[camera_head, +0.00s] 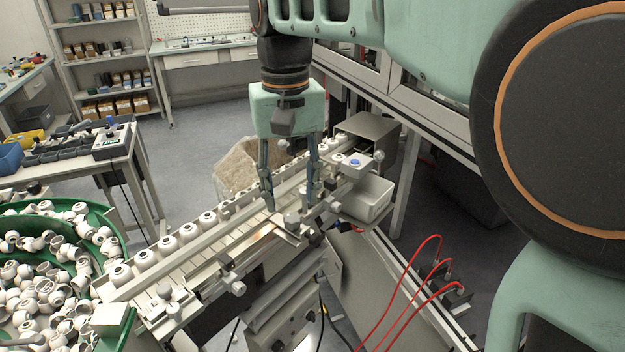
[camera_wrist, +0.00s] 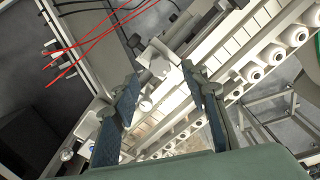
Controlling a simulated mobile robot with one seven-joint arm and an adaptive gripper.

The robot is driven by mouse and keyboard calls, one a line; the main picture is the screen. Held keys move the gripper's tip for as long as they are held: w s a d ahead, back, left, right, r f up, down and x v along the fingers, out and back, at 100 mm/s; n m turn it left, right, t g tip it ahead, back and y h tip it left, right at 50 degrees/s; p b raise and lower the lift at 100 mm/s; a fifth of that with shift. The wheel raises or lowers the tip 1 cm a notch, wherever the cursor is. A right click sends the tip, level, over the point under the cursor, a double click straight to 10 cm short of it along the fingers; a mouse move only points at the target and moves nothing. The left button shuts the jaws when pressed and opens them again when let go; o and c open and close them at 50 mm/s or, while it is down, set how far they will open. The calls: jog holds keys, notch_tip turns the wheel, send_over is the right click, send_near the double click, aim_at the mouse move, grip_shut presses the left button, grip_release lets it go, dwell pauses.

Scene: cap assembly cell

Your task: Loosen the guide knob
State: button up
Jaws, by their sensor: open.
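My gripper (camera_head: 289,207) is open, its two dark fingers pointing down over the far half of the conveyor. A grey round knob (camera_head: 292,221) on the guide rail's clamp sits close to the fingertips, between or just beside them; I cannot tell whether they touch it. In the wrist view my gripper (camera_wrist: 158,74) shows open, with pale clamp fittings (camera_wrist: 146,103) visible between the fingers. Other similar knobs show on the guide, one at the near end (camera_head: 238,288) and one at the far right (camera_head: 378,157). Which one is the guide knob is not marked.
The slatted conveyor (camera_head: 190,262) carries a row of white caps (camera_head: 122,274) along its far side. A green bowl (camera_head: 105,222) of white parts stands at left. Red hoses (camera_head: 408,268) arch at lower right.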

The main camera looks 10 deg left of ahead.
aim_at(293, 217)
jog(key=shift+f, duration=2.15)
jog(key=shift+c, duration=0.5)
grip_shut()
